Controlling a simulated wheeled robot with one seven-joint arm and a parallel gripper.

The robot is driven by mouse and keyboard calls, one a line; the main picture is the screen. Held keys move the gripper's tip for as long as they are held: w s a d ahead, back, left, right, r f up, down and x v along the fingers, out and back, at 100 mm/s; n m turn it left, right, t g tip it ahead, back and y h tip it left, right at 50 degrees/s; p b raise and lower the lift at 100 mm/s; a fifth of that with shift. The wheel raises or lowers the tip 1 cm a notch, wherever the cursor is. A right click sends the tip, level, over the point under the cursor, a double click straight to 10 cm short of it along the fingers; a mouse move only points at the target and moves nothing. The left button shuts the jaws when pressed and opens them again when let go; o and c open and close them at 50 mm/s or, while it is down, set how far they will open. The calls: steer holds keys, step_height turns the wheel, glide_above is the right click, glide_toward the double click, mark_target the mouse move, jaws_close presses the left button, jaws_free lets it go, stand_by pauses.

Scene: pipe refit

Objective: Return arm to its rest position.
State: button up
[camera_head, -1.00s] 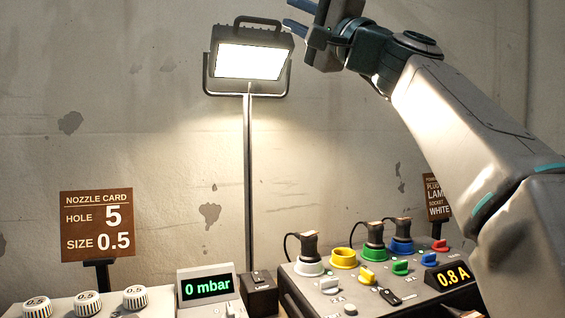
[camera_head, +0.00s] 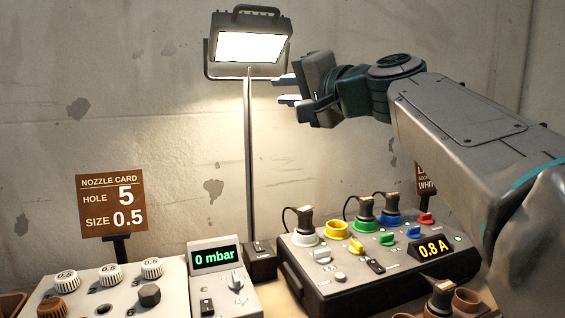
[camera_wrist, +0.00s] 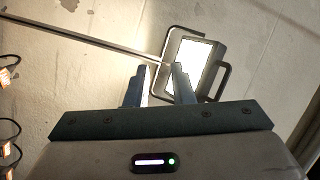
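My arm reaches in from the right in the head view, raised above the panels. My gripper (camera_head: 282,90) points left, its two blue-grey fingers apart with nothing between them. It is near the lamp's pole, a little below and right of the lit work lamp (camera_head: 250,46). I cannot tell the depth between them. In the wrist view the fingers (camera_wrist: 158,85) are also apart, with the lamp (camera_wrist: 193,66) behind them.
A socket panel (camera_head: 318,275) with plugs, coloured knobs and a "0.8 A" display stands below the arm. A "0 mbar" gauge box (camera_head: 217,287) and a nozzle panel (camera_head: 125,297) stand left of it. The nozzle card (camera_head: 112,203) reads hole 5, size 0.5. The wall is behind.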

steer(key=s+d+f+n+g+h+p, duration=0.1)
steer(key=s+d+f+g+h+p, duration=0.15)
steer(key=f, duration=0.25)
steer(key=s+d+f+g+h+p, duration=0.1)
steer(key=s+f+p, duration=0.15)
steer(key=f, duration=0.25)
steer(key=s+d+f+n+g+h+p, duration=0.1)
steer(key=f+g+h+p, duration=0.1)
steer(key=f+p, duration=0.25)
steer(key=s+d+f+n+g+h+p, duration=0.1)
steer(key=s+d+f+g+h+p, duration=0.1)
steer(key=s+f, duration=0.5)
steer(key=s+d+f+n+g+h+p, duration=0.2)
steer(key=s+d+f+g+h+p, duration=0.1)
steer(key=s+d+f, duration=0.4)
steer(key=shift+s+d+f+h+p, duration=0.3)
steer(key=shift+s+h+p, duration=0.15)
steer(key=shift+s+p, duration=0.6)
steer(key=shift+r, duration=0.1)
